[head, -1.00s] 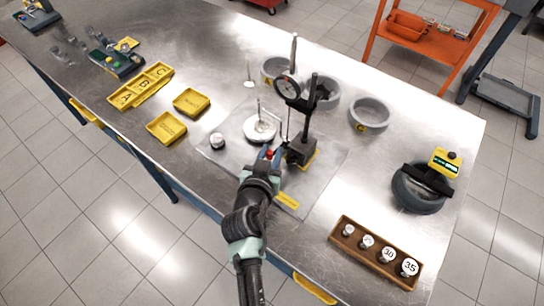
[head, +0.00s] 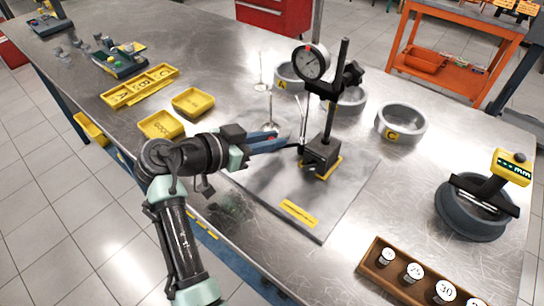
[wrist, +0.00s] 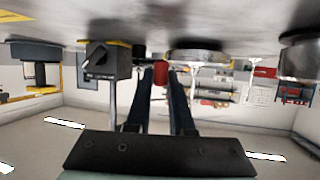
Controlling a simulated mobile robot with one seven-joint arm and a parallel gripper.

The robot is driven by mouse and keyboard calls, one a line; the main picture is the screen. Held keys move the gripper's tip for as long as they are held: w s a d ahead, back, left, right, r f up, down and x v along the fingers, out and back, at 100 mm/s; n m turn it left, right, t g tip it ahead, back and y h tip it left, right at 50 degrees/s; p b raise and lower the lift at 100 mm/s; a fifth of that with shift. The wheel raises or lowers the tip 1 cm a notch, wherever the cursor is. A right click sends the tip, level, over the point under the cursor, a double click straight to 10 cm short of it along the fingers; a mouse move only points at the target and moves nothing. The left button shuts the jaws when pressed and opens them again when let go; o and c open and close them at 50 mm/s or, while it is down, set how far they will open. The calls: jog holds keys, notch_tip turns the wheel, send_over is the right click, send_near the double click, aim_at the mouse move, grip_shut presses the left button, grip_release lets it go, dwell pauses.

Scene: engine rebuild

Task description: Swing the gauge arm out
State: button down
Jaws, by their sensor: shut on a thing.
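The gauge stand has a black post (head: 337,95) on a black block base (head: 322,153), upright on a grey plate (head: 330,208). Its round dial (head: 312,62) hangs left of the post, with a thin pale rod (head: 303,120) below it. My gripper (head: 275,141) reaches in from the left, its blue fingers left of the base. In the wrist view the fingers (wrist: 162,80) are shut on a small red piece (wrist: 160,70), seemingly the gauge arm's grip; its join to the rod is unclear. The base (wrist: 107,60) and a round metal part (wrist: 195,52) also show there.
Grey rings, one marked C (head: 400,122), stand behind and right. A yellow display unit (head: 511,166) sits on a dark ring at the right. A wooden weight rack (head: 398,280) is front right. Yellow trays (head: 193,101) lie left, near my arm.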

jog(key=shift+w+f+m+g+h+b, duration=0.2)
jog(key=shift+f+m+g+h+b, duration=0.15)
jog(key=shift+m+g+b, duration=0.35)
jog(key=shift+d, duration=0.1)
jog(key=c, duration=0.8)
grip_release()
jog(key=shift+f, duration=0.1)
jog(key=shift+d, duration=0.1)
jog(key=shift+w, duration=0.1)
jog(key=shift+a+r, duration=0.25)
jog(key=v, duration=1.2)
jog(key=shift+a, duration=0.2)
